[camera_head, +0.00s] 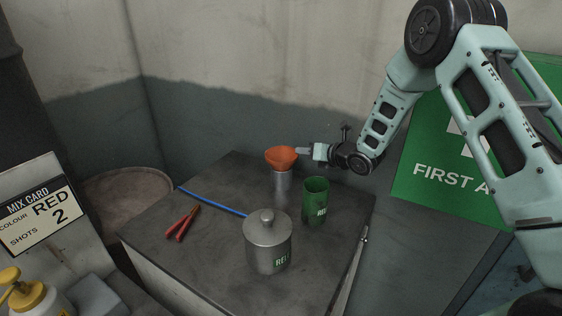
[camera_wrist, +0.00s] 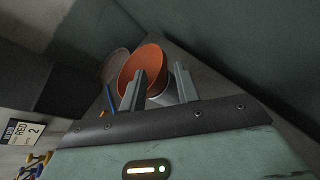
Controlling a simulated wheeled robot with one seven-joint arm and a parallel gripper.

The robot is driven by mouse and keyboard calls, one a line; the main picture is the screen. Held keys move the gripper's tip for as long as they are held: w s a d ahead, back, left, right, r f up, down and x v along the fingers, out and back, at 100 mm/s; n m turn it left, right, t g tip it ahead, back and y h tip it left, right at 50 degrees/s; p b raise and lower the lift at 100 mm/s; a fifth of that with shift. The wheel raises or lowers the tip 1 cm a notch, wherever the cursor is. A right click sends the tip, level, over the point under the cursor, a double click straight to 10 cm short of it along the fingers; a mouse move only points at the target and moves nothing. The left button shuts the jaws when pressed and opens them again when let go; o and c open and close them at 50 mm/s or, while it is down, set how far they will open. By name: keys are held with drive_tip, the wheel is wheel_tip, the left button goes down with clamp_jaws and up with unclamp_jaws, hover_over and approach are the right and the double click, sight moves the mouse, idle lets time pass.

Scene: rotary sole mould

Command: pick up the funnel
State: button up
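The orange funnel (camera_head: 281,157) sits in the top of a small grey metal cylinder (camera_head: 282,183) near the back of the dark table. My gripper (camera_head: 304,151) reaches in from the right, level with the funnel's rim. In the wrist view the funnel (camera_wrist: 145,62) lies just ahead of my gripper (camera_wrist: 161,70). The two grey fingers are apart. The left finger overlaps the funnel's bowl and the right one is outside its right edge, with part of the rim between them. I cannot tell whether either finger touches it. The funnel's spout is hidden.
A green cup (camera_head: 316,203) stands just right of the cylinder. A lidded grey pot (camera_head: 268,245) is at the front. Red-handled pliers (camera_head: 182,222) and a blue rod (camera_head: 213,203) lie left. A metal tool (camera_head: 355,262) lies along the right edge. Walls stand close behind.

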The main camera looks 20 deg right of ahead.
sight(289, 150)
drive_tip(key=p+x, duration=0.2)
drive_tip(key=x, duration=0.2)
drive_tip(key=shift+r, duration=0.15)
drive_tip(key=shift+p+x, duration=0.35)
drive_tip(key=shift+x, duration=0.4)
drive_tip(key=shift+s, duration=0.1)
drive_tip(key=shift+c, duration=0.3)
clamp_jaws()
